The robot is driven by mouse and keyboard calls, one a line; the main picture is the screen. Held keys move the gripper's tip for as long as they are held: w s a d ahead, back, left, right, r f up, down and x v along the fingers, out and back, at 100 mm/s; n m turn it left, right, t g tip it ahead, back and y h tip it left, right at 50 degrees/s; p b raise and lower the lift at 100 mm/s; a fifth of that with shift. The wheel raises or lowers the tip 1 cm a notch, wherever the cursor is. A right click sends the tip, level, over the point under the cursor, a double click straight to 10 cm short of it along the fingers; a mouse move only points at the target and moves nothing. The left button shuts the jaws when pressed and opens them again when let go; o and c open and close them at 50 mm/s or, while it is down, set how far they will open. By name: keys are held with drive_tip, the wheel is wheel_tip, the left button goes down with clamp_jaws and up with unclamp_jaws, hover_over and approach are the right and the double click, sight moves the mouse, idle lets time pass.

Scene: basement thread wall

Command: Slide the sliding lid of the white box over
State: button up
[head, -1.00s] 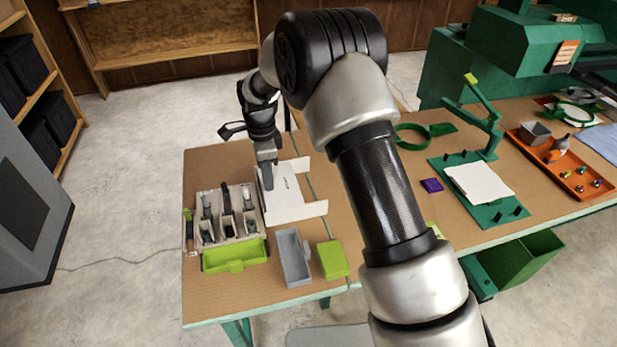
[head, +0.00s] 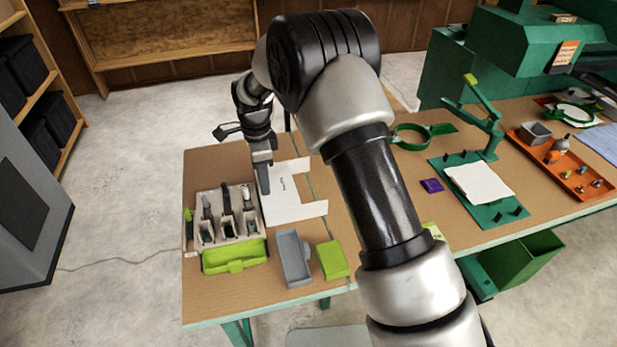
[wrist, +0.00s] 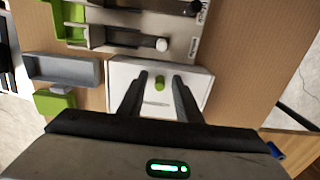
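The white box (head: 300,207) lies on the cardboard-topped bench, with its pale lid on top. My gripper (head: 264,190) is at the left side of the box in the head view. Whether the fingertips touch the lid is hard to tell. My gripper hides part of the box's left edge.
A divided tray of tools (head: 229,222) stands close left of the box. A lime bin (head: 234,257), a grey bin (head: 294,262) and a lime block (head: 333,260) lie in front. A green stand (head: 480,190) is to the right.

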drive_tip(key=shift+r+p, duration=1.8)
drive_tip(key=shift+r, duration=1.2)
drive_tip(key=shift+r+p, duration=1.2)
drive_tip(key=shift+r, duration=0.8)
wheel_tip(320, 180, up, 9)
drive_tip(key=n+t, duration=0.1)
drive_tip(key=n, duration=0.2)
hover_over(282, 192)
drive_tip(key=s+d+r+n+t+p, duration=0.1)
drive_tip(key=s+d+r+n, duration=0.1)
drive_tip(key=s+d+r, duration=0.3)
drive_tip(key=s+d+r+n+t, duration=0.1)
drive_tip(key=s+d+r+n, duration=0.15)
drive_tip(key=r, duration=0.35)
drive_tip(key=s+d+r+n+t, duration=0.1)
drive_tip(key=s+d+n, duration=0.3)
drive_tip(key=s, duration=0.6)
drive_tip(key=s+d+r+n+t, duration=0.1)
drive_tip(key=s+d+r+n, duration=0.2)
drive_tip(key=s, duration=0.6)
drive_tip(key=shift+s+d+r+n+t+p, duration=0.35)
drive_tip(key=shift+d+n+p, duration=0.1)
drive_tip(key=shift+d, duration=0.5)
